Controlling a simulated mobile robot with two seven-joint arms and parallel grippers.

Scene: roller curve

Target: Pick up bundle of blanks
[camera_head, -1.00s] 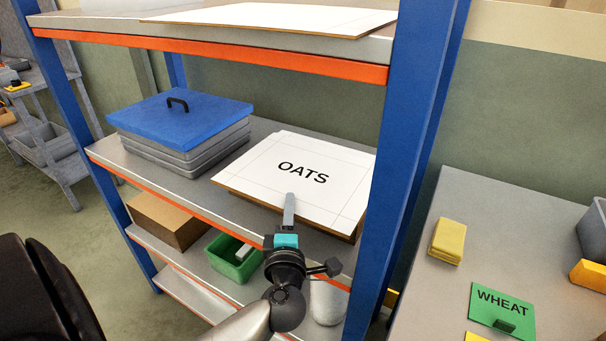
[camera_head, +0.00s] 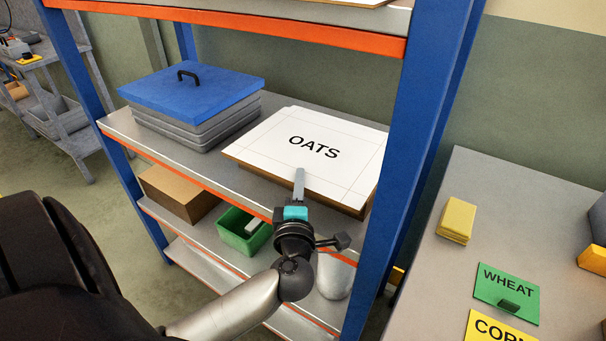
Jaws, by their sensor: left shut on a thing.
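The bundle of blanks (camera_head: 345,161) is a flat white stack marked OATS, with a brown lower edge. It lies on the middle shelf of the rack, toward the right post. My left gripper (camera_head: 299,184) is at the front edge of the bundle, one finger lying over the top sheet. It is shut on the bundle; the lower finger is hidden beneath. My right gripper is not in view.
A blue-lidded grey stack (camera_head: 192,95) stands left of the bundle on the same shelf. A blue post (camera_head: 416,130) rises close at the right. Below are a cardboard box (camera_head: 178,194) and a green bin (camera_head: 243,232). A grey table (camera_head: 510,210) holds cards.

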